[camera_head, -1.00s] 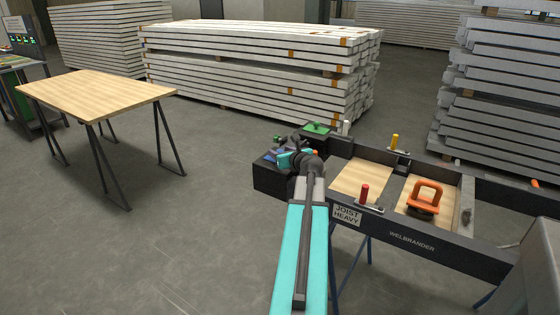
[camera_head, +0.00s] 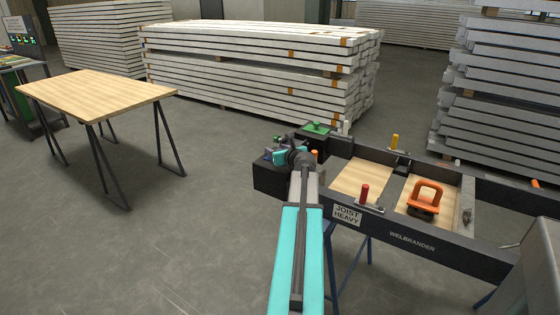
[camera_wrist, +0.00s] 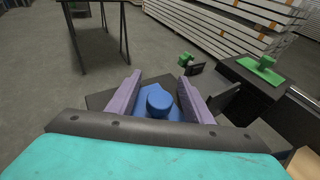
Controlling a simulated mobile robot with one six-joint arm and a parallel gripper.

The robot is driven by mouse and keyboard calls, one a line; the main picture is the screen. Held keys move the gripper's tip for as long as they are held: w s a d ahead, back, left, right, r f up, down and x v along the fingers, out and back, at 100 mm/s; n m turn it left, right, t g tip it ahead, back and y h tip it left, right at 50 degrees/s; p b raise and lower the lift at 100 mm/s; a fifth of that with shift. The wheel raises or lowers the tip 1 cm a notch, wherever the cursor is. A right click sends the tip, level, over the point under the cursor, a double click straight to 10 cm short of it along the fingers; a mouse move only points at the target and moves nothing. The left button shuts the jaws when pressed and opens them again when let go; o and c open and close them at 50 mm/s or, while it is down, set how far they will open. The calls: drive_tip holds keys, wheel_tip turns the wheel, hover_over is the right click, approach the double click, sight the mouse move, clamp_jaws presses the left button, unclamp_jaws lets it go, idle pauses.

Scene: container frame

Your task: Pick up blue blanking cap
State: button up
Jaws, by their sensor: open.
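The blue blanking cap (camera_wrist: 158,101) shows in the wrist view as a round knob on a wider blue base, low between my two purple fingers. My gripper (camera_wrist: 159,80) is open, with one finger on each side of the cap. I see gaps between fingers and knob, and cannot tell whether either touches the base. In the head view my gripper (camera_head: 272,155) is over the dark block at the left end of the frame, and my arm hides most of the cap.
A green cap (camera_wrist: 261,66) sits on a dark block to the right; it also shows in the head view (camera_head: 317,127). A wooden table (camera_head: 95,92) stands left across clear floor.

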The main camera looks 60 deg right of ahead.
drive_tip(key=shift+w+d+f, duration=0.1)
drive_tip(key=shift+w+d, duration=0.05)
drive_tip(key=shift+w, duration=0.05)
idle(0.5)
drive_tip(key=c, duration=1.2)
drive_tip(key=shift+o, duration=0.2)
wheel_tip(320, 180, up, 10)
drive_tip(key=p, duration=0.1)
